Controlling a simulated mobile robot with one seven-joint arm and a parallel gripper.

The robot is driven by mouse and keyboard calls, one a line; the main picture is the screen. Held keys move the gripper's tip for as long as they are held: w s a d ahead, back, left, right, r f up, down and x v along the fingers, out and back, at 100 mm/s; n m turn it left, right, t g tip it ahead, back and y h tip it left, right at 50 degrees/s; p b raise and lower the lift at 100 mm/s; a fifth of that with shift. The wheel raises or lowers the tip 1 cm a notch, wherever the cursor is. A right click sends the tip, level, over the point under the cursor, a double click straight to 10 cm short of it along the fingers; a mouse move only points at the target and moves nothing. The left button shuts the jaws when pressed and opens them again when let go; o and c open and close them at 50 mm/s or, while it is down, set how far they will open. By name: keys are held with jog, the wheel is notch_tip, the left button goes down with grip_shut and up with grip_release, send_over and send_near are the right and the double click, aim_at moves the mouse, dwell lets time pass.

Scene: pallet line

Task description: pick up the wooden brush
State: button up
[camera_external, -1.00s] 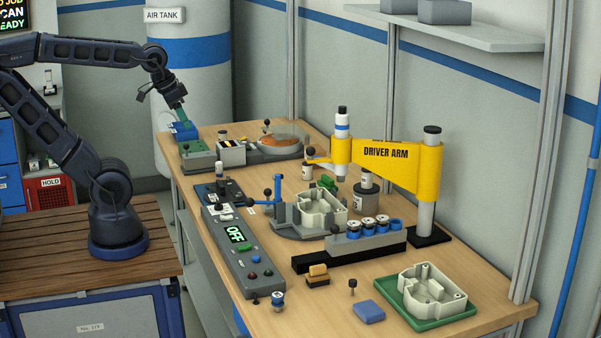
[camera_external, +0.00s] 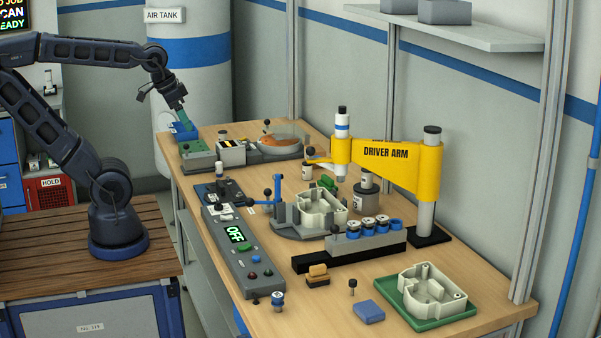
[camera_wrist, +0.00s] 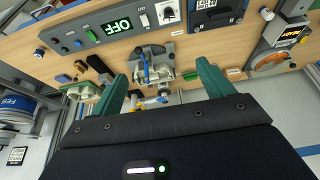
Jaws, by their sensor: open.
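The wooden brush (camera_external: 318,274) lies near the front edge of the bench, a small tan wooden block on a dark underside. It sits just below the black rail in the external view. My gripper (camera_external: 178,116) is raised near the far left corner of the bench, above a blue box, well away from the brush. In the wrist view my gripper's (camera_wrist: 164,76) two green fingers stand wide apart with nothing between them.
A grey control console (camera_external: 236,251) runs along the left bench edge. The yellow driver arm (camera_external: 385,162) stands behind a black rail (camera_external: 318,260). A blue block (camera_external: 369,311), a small upright knob and a green tray (camera_external: 425,313) with a pale housing are to the brush's right.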

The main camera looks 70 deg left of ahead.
jog(key=w+d+f+m+g, duration=0.1)
jog(key=w+d+m, duration=0.4)
jog(key=w+d, duration=0.45)
jog(key=m+g+h, duration=0.3)
jog(key=m+g, duration=0.1)
jog(key=m, duration=0.9)
send_over(318, 266)
jog(key=a, duration=0.2)
notch_tip(318, 266, down, 22)
jog(key=x, duration=0.5)
jog(key=shift+d, duration=0.2)
jog(key=shift+a+x, duration=0.15)
jog(key=shift+x, duration=1.15)
jog(key=shift+a+x, duration=0.1)
jog(key=shift+x, duration=1.15)
jog(key=shift+w+f, duration=0.1)
jog(key=shift+w, duration=0.05)
jog(key=c, duration=1.1)
